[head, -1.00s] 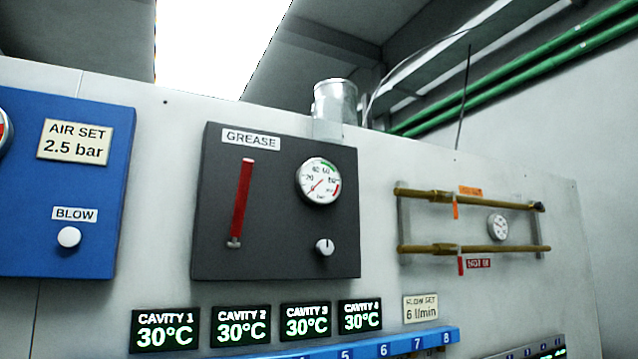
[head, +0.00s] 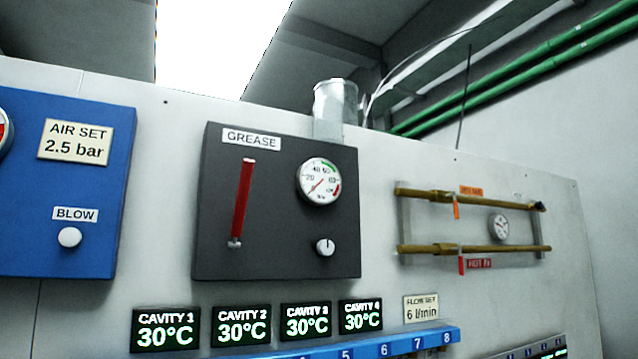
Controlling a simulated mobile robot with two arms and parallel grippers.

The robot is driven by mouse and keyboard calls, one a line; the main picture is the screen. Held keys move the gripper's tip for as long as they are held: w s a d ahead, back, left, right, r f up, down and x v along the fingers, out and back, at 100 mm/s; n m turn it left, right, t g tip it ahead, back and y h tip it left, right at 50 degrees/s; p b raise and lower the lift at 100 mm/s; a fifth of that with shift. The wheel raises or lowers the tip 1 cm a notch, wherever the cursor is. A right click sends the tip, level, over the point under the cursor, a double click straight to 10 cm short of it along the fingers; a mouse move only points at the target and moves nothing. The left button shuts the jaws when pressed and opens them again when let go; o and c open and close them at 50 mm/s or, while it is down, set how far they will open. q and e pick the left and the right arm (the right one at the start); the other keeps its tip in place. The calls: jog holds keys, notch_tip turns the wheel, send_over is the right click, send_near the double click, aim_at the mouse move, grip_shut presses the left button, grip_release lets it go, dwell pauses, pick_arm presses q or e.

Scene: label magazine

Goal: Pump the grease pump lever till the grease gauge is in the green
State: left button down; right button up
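The dark grey grease panel (head: 285,235) hangs on a pale machine wall under a "GREASE" label. Its red pump lever (head: 242,200) stands nearly upright, with a pale tip at the top and a pivot at the bottom. The round white grease gauge (head: 318,182) is right of the lever. Its red needle points to the lower left, near the low end of the scale and outside the green band at the upper right. A white knob (head: 325,247) sits below the gauge. Neither gripper is in view.
A blue panel (head: 90,190) with a white BLOW button (head: 69,237) is at the left. Brass pipes (head: 470,250) with small coloured handles stick out at the right. Cavity displays (head: 240,326) and a blue numbered strip (head: 400,345) run below. A metal canister (head: 335,105) stands above the panel.

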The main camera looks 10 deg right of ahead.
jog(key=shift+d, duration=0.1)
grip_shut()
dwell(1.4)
